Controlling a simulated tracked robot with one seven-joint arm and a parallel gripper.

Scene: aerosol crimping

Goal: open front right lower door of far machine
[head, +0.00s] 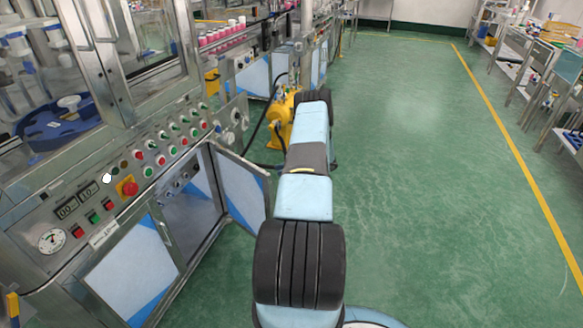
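A farther machine (238,58) stands along the line beyond the nearest one. Its lower front has white-and-blue panels (254,78), and they look closed; my arm and a yellow unit partly cover its right end. On the nearest machine (120,165), the right lower door (241,188) stands swung out, and the cabinet inside (190,205) shows. Its left lower door (131,268) looks closed. My arm stretches forward from the bottom centre, right of the open door. My gripper is not visible; the far end of the arm hides it or it is out of sight.
A yellow unit (283,122) with a black hose stands on the floor just left of my arm. The control panel (139,175) has several buttons and a gauge (51,240). Green floor (420,170) is clear to the right, up to a yellow line (505,140) and benches (535,75).

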